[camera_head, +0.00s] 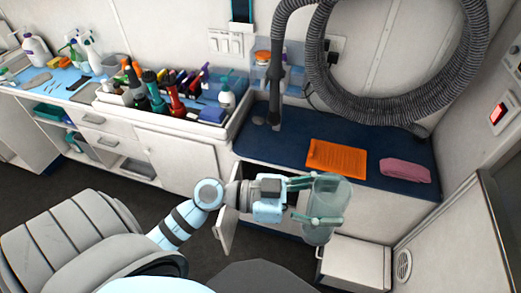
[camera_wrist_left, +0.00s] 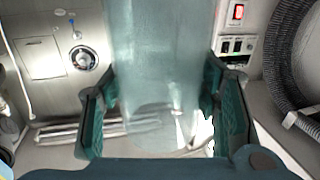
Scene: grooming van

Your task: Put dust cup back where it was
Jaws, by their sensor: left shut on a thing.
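The dust cup (camera_head: 328,190) is a clear, bluish, cylindrical container. My left gripper (camera_head: 318,202) is shut on it and holds it in the air in front of the blue-topped counter. In the left wrist view the dust cup (camera_wrist_left: 158,70) fills the middle between the two green fingers of the left gripper (camera_wrist_left: 162,115), which touch its sides. An open cabinet door (camera_head: 228,230) shows below the counter, partly behind my left arm. My right gripper is not in view.
An orange towel (camera_head: 337,158) and a pink folded cloth (camera_head: 405,170) lie on the blue counter top (camera_head: 275,147). A ribbed grey hose (camera_head: 325,75) hangs on the wall above. A white box (camera_head: 355,262) stands on the floor at right. A caddy of bottles and tools (camera_head: 165,120) is at left.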

